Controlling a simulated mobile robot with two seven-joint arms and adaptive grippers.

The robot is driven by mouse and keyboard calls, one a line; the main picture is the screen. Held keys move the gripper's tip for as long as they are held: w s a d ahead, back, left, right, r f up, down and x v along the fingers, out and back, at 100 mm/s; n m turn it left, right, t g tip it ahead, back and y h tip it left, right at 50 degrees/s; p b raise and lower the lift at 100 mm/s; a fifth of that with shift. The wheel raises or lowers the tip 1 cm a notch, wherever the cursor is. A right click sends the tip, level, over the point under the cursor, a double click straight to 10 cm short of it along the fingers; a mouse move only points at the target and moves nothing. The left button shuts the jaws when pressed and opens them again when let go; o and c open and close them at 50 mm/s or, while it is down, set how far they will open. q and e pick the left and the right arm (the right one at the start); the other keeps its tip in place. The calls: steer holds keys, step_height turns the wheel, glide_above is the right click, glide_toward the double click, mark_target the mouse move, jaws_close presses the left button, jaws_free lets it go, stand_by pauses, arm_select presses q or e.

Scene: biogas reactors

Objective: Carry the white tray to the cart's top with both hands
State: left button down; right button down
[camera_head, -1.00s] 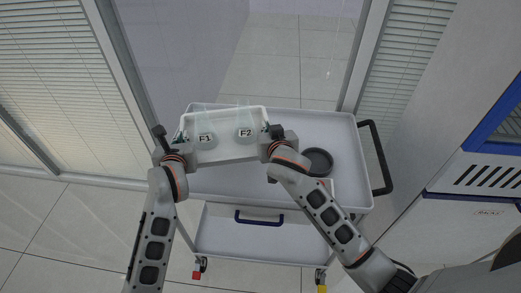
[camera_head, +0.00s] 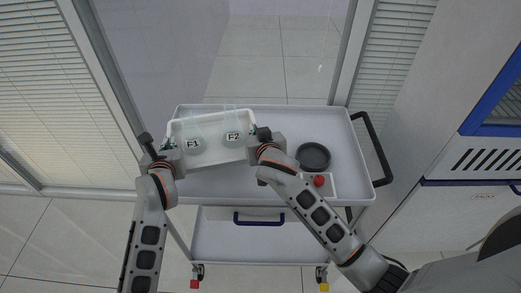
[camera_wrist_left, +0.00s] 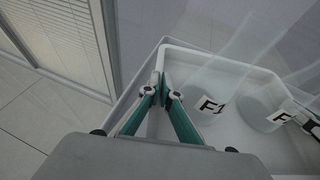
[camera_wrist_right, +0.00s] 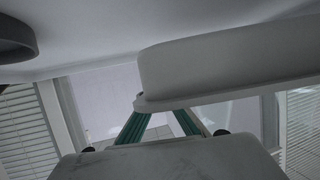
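The white tray (camera_head: 212,160) is over the left part of the cart's top (camera_head: 290,120), slightly turned in the picture. It carries two clear vessels labelled F1 (camera_head: 193,144) and F2 (camera_head: 233,137). My left gripper (camera_head: 171,146) is shut on the tray's left rim; the left wrist view shows its fingertips (camera_wrist_left: 164,80) pinching it. My right gripper (camera_head: 254,139) is at the tray's right end; in the right wrist view its fingertips (camera_wrist_right: 165,108) meet at the tray's rim (camera_wrist_right: 160,101). I cannot tell whether the tray touches the cart's top.
A dark round dish (camera_head: 313,156) and a red knob (camera_head: 319,181) are on the cart's top, right of my right gripper. A cabinet (camera_head: 470,210) stands at right.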

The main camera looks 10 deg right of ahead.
arm_select(q)
steer(key=shift+a+f, duration=0.1)
arm_select(e)
steer(key=shift+d+f, duration=0.1)
